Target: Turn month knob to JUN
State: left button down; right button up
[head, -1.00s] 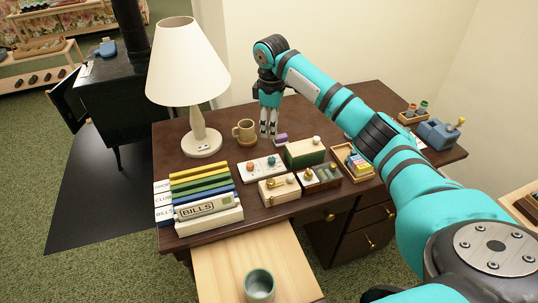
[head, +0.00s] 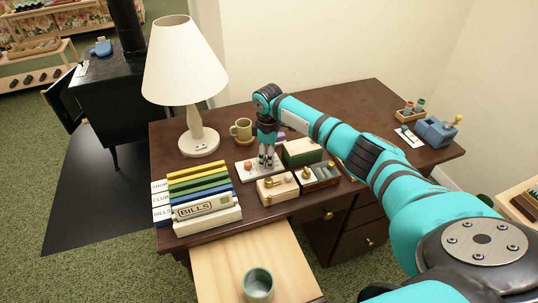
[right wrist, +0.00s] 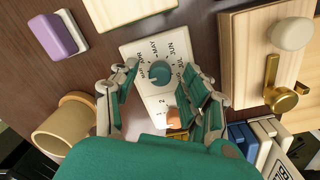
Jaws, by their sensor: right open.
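The month knob (right wrist: 160,73) is a teal round knob on a white panel (right wrist: 136,53) in the right wrist view. Labels such as MAR, MAY, JUN and JUL ring it; I cannot tell which one it points at. My right gripper (right wrist: 162,68) is open, with one finger on each side of the knob; contact is not clear. An orange knob (right wrist: 177,119) sits on the same panel, partly hidden by a finger. In the head view, my right gripper (head: 267,161) points down over the panel (head: 243,173) and hides the month knob. My left gripper is not in view.
A wooden box with a brass lever (right wrist: 272,92) stands close to the right in the wrist view. A mug (head: 242,129), a lamp (head: 200,141), a green-topped box (head: 302,152) and a row of binders (head: 204,187) surround the panel on the desk.

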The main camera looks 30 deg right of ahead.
jog(key=shift+c, duration=0.4)
grip_shut()
